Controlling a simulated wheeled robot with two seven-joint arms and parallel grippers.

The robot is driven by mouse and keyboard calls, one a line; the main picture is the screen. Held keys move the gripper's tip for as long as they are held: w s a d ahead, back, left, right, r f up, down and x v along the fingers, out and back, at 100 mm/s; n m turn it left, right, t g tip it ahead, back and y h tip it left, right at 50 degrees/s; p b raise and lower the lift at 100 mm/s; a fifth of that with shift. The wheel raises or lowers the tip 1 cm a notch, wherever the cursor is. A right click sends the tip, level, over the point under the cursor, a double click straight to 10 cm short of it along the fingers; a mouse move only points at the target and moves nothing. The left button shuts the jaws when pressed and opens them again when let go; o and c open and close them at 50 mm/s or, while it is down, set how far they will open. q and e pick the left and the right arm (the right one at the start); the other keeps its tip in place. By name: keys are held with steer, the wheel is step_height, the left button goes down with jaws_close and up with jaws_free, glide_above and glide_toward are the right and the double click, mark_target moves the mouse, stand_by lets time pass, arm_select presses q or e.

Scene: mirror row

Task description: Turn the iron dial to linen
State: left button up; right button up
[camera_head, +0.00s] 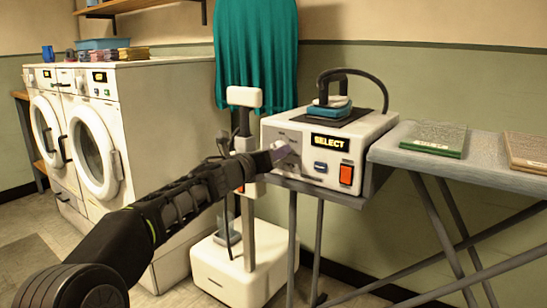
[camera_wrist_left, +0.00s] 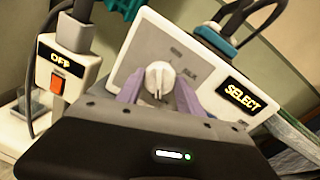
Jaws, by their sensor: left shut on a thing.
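The iron station (camera_head: 375,132) is a white box with a lit display (camera_head: 329,142) reading SELECT, a blue button (camera_head: 320,166) and an orange-red switch (camera_head: 346,175). Its white dial (camera_wrist_left: 159,80) shows in the left wrist view, with a dark pointer line on its face. My left gripper (camera_head: 279,152) reaches the left part of the box front and hides the dial in the head view. In the left wrist view its purple fingers are shut on the dial, one on each side. The labels around the dial are too blurred to read. The iron (camera_head: 330,108) rests on top of the box.
Washing machines (camera_head: 150,110) stand at left.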

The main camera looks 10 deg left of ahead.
arm_select(q)
steer(key=shift+f, duration=0.1)
stand_by(0.3)
steer(key=o, duration=1.4)
steer(key=shift+s, duration=0.1)
steer(key=b+v, duration=0.1)
steer(key=v, duration=0.6)
steer(key=shift+s+a, duration=0.1)
steer(key=shift+s, duration=0.15)
